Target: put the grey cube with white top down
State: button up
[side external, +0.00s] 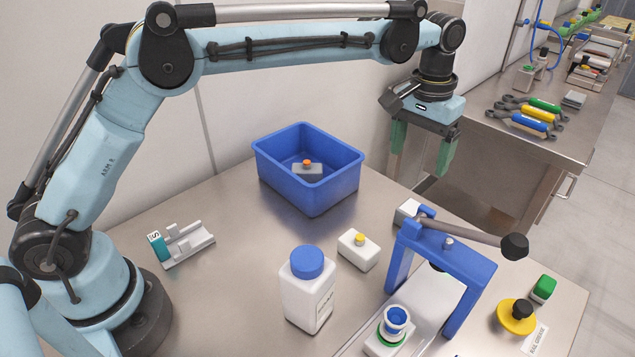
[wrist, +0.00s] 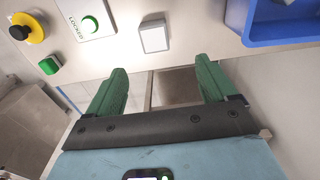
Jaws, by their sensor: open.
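The grey cube with white top (side external: 407,213) rests on the metal table, partly hidden behind the blue frame in the side view. In the wrist view the cube (wrist: 153,37) sits near the table edge, beyond my fingertips. My gripper (side external: 419,163) is open and empty, with green fingers pointing down. It hangs raised, above and apart from the cube, around the table's far edge. In the wrist view my open gripper (wrist: 160,68) has nothing between its fingers.
A blue bin (side external: 335,187) holding a grey piece with an orange knob stands left of my gripper. A blue frame with a dark-knobbed lever (side external: 470,231) stands close to the cube. A white bottle (side external: 308,300), a white yellow-capped block (side external: 358,252) and a yellow-and-black button (side external: 517,318) stand nearer the camera.

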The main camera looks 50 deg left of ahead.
jog(key=s+a+r+t, duration=0.2)
jog(key=s+a+r, duration=0.3)
jog(key=a, duration=0.2)
jog(key=s+a+f+t, duration=0.2)
jog(key=s+a, duration=0.3)
jog(key=s, duration=0.3)
jog(key=s+a+f+t, duration=0.2)
jog(key=s+a, duration=0.3)
jog(key=s, duration=0.3)
jog(key=shift+s+a+f+t, duration=0.15)
jog(key=shift+s+f+t, duration=0.2)
jog(key=shift+f, duration=0.4)
